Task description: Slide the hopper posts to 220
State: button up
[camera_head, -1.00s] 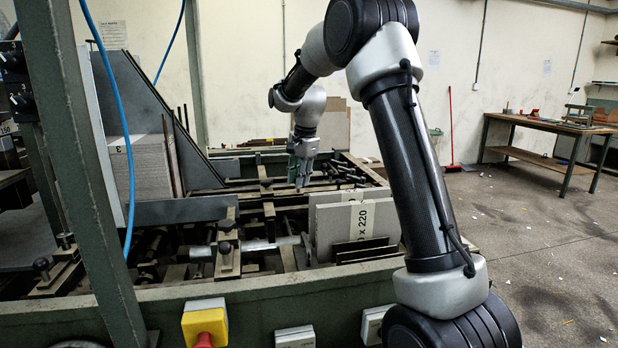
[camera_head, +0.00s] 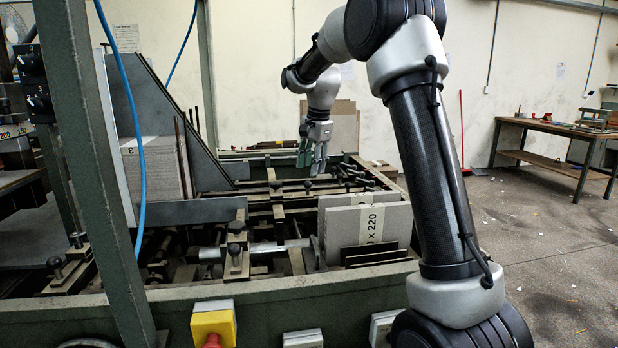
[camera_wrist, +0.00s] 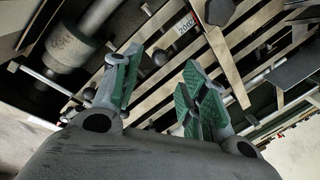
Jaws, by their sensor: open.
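My gripper (camera_head: 312,163) is open and empty, above the far part of the machine bed. In the wrist view its green-padded fingers (camera_wrist: 160,68) stand apart over slotted rails (camera_wrist: 232,68) with round dark knobs. A small tag (camera_wrist: 184,25) there seems to read 200. In the head view, knobbed clamps (camera_head: 275,188) sit on the rails below and left of the gripper. Thin upright rods (camera_head: 181,150) stand beside a grey board stack (camera_head: 155,168); I cannot tell which parts are the hopper posts. A grey board pack (camera_head: 340,226) carries a label ending in "x 220" (camera_head: 372,225).
A green machine frame (camera_head: 262,293) runs along the front, with a yellow box and red button (camera_head: 213,322). A green upright (camera_head: 92,150) and blue hose (camera_head: 133,120) stand at left. A workbench (camera_head: 560,130) is at far right, with open floor before it.

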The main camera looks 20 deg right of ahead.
notch_tip(320, 180, up, 6)
jog(key=s, duration=0.1)
jog(key=shift+d, duration=0.25)
